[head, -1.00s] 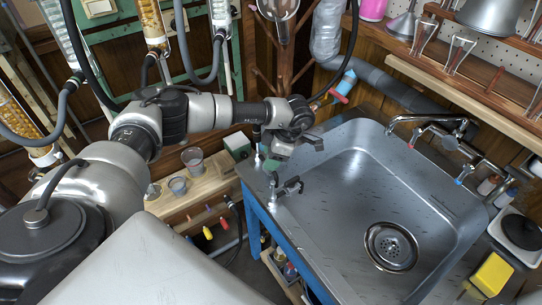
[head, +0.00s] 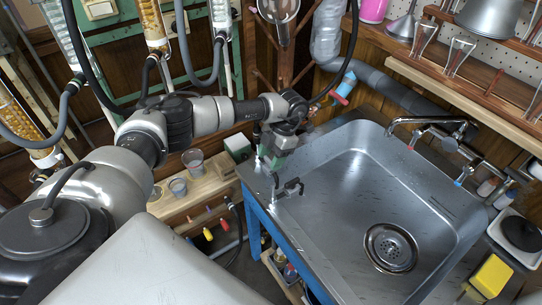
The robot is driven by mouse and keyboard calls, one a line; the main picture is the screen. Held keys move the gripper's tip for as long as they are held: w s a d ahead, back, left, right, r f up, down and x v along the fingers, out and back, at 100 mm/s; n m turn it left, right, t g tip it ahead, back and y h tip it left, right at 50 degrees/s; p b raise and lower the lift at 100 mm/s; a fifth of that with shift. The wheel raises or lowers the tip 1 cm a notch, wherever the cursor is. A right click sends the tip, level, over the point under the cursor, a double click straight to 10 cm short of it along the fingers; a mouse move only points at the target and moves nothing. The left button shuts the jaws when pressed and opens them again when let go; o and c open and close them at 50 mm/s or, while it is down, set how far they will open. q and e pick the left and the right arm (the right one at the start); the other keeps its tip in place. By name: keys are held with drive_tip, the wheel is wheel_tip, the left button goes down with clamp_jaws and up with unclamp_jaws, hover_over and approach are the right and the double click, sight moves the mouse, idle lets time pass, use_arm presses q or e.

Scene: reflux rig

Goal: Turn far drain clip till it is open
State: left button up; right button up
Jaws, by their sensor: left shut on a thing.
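My left arm reaches in from the left to the far left corner of the sink. My left gripper (head: 271,161) points down there at the sink's rim and is shut on the far drain clip, which the gripper mostly hides. How far the clip is turned cannot be told. The near drain clip (head: 288,187) is dark and stands on the left rim, closer to me and clear of the gripper. My right gripper is not in view.
The steel sink (head: 345,190) is empty, with a round drain (head: 390,248). A faucet (head: 430,124) stands at its back right. A yellow sponge (head: 492,275) lies on the right. Cups (head: 193,159) stand on a wooden shelf left of the sink. Tubes hang at upper left.

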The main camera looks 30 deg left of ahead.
use_arm(q)
drive_tip(key=shift+r, duration=0.1)
idle(0.3)
drive_tip(key=o, duration=0.9)
drive_tip(key=shift+o, duration=0.2)
drive_tip(key=shift+w, duration=0.1)
drive_tip(key=b+v, duration=0.1)
drive_tip(key=v, duration=0.9)
drive_tip(key=shift+r, duration=0.35)
